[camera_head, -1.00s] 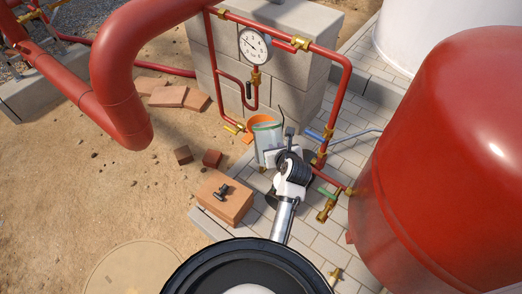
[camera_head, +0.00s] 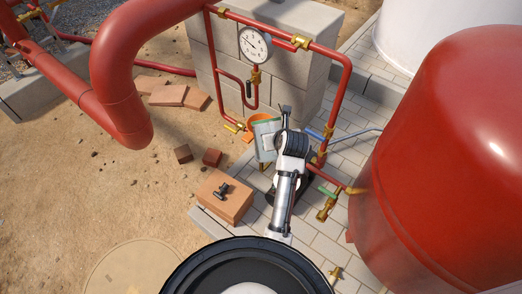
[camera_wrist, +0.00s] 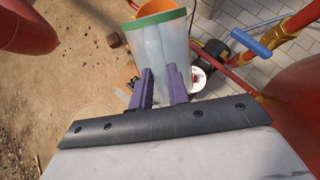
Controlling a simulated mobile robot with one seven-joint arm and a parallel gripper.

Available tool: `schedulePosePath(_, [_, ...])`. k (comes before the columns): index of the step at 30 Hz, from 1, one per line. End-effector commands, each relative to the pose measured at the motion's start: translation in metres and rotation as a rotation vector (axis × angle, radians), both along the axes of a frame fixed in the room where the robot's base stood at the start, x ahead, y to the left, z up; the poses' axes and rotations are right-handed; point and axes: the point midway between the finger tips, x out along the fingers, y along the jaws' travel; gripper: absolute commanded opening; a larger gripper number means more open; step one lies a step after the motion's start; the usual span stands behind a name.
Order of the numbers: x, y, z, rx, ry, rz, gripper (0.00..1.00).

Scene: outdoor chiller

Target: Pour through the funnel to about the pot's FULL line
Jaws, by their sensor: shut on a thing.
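My gripper (camera_wrist: 160,82) is shut on a clear pouring container (camera_wrist: 168,42) with a green rim and pale bluish contents; the purple fingers meet its near side. In the head view the container (camera_head: 265,140) looks slightly tilted, and my arm covers its right side. An orange round-rimmed thing (camera_head: 263,117) shows just behind the container; it also shows at the top of the wrist view (camera_wrist: 157,8). I cannot tell whether it is the funnel or the pot. The pot's FULL line is not visible, and no stream of liquid shows.
Red pipes with a gauge (camera_head: 255,45) and a blue-handled valve (camera_head: 316,135) stand close by. A big red tank (camera_head: 450,150) fills the right. Bare sandy ground (camera_head: 80,180) lies open at left.

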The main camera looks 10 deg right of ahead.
Motion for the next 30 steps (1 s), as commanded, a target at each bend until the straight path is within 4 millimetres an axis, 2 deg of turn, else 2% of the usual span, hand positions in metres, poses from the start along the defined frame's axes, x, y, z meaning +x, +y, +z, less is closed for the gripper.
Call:
schedulePosePath(1, [0.006,0.000,0.009,-0.007,0.014,0.003,0.00])
schedulePosePath(4, [0.008,0.000,0.013,-0.007,0.050,0.000,0.00])
schedulePosePath(20, [0.008,0.000,0.013,-0.007,0.055,-0.001,0.00])
schedulePosePath(24, [0.014,0.002,0.021,-0.014,0.088,0.003,0.00])
schedulePosePath(30, [0.014,0.001,0.021,-0.011,0.104,-0.002,0.00])
